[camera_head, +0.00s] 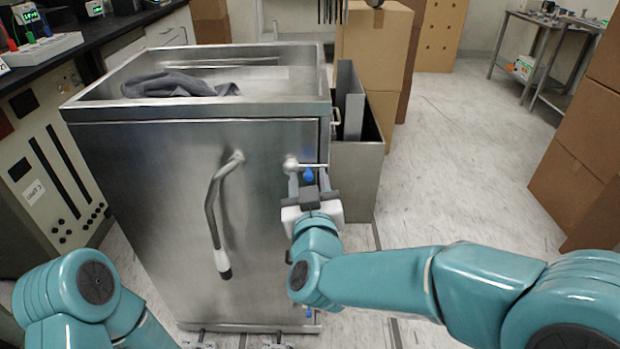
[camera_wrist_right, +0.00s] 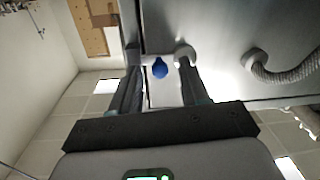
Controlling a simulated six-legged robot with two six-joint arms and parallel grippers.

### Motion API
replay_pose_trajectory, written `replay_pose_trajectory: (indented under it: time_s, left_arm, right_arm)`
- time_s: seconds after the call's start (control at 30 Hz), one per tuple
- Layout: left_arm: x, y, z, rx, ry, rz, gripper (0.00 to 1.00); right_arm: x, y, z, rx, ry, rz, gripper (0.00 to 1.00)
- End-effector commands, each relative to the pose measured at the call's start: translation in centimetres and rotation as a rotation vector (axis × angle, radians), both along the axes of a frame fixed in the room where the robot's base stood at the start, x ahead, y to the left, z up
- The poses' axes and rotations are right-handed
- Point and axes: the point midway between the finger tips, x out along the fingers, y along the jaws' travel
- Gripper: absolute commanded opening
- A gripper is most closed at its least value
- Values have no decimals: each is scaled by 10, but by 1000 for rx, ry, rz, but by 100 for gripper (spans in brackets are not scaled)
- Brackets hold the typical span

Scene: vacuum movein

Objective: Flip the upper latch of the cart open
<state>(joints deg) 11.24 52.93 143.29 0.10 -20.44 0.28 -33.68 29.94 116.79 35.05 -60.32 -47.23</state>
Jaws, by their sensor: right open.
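The steel cart (camera_head: 150,200) stands in front of me with its door facing me. The upper latch (camera_head: 308,172) is at the door's upper right edge, with a blue tip. In the right wrist view the blue tip (camera_wrist_right: 160,68) lies between the fingers. My right gripper (camera_head: 308,177) is open, its two fingers on either side of the latch's blue tip; I cannot tell if they touch it. A second blue-tipped latch (camera_head: 309,312) shows low on the same edge. My left gripper is out of view; only part of the left arm shows at the lower left.
A curved handle (camera_head: 215,215) hangs on the cart's door. A grey cloth (camera_head: 175,85) lies on the cart's top. A metal bin (camera_head: 358,175) and cardboard boxes (camera_head: 375,45) stand behind to the right. The floor (camera_head: 470,170) at right is clear, with more boxes (camera_head: 580,170) beyond.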

Motion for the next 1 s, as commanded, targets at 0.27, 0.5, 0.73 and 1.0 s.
replay_pose_trajectory:
  time_s: [0.27,0.5,0.73,1.0]
  left_arm:
    - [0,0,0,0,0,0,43]
    - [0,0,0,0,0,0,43]
    - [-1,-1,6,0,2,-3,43]
    - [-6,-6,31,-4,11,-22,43]
  right_arm:
    - [-1,0,0,0,0,0,32]
    - [0,0,0,0,0,0,0]
    - [1,0,2,-29,2,1,0]
    - [2,1,12,-181,3,1,0]
